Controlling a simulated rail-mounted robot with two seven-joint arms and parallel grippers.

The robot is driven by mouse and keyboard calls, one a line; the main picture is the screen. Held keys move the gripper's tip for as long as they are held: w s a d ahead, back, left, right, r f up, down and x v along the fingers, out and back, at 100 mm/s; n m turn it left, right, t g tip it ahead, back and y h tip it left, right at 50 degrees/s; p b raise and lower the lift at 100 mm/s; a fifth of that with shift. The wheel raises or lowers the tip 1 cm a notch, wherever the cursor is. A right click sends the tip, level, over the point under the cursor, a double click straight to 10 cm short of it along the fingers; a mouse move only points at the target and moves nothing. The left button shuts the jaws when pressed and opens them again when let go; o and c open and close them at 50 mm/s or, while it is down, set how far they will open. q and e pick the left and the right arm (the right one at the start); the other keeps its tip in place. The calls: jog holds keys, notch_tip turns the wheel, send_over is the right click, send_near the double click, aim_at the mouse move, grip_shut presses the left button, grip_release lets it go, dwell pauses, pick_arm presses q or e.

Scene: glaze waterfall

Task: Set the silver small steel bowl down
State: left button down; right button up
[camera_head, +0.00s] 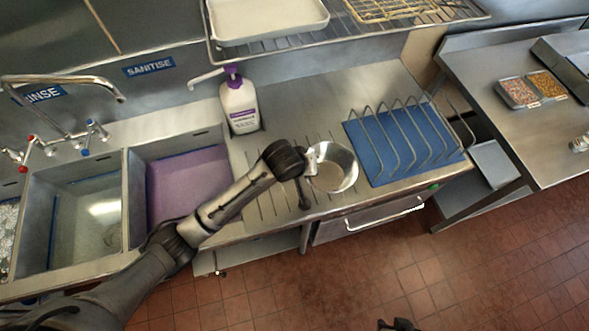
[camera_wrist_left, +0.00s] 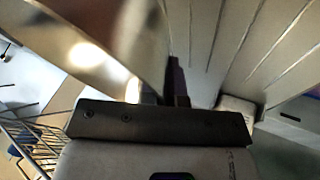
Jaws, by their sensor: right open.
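The silver small steel bowl (camera_head: 336,172) is at the right end of the ridged drainboard, with its open side up and its inside visible. I cannot tell whether its base touches the board. My left gripper (camera_head: 308,163) is at the bowl's left rim, shut on it. In the left wrist view the shiny bowl wall (camera_wrist_left: 95,50) fills the upper left, right against the fingers (camera_wrist_left: 168,95), which are partly hidden by the gripper body. My right gripper (camera_head: 398,325) shows at the bottom edge over the floor, open and away from the bowl.
A blue mat (camera_head: 375,163) with a wire dish rack (camera_head: 410,140) lies just right of the bowl. A white, purple-topped bottle (camera_head: 240,105) stands behind the drainboard. The purple-filled sink (camera_head: 185,185) is to the left. The board's front edge is close below the bowl.

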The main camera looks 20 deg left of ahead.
pick_arm(q)
jog(key=w+a+f, duration=0.1)
jog(key=a+f, duration=0.1)
jog(key=a, duration=0.1)
jog(key=w+a+f, duration=0.1)
jog(key=a+f, duration=0.1)
jog(key=a, duration=0.1)
jog(key=w+a+f, duration=0.1)
jog(key=a+f, duration=0.1)
jog(key=a, duration=0.1)
jog(key=shift+a, duration=0.35)
jog(key=shift+f, duration=1.95)
jog(key=shift+f, duration=0.15)
jog(key=c, duration=1.3)
grip_release()
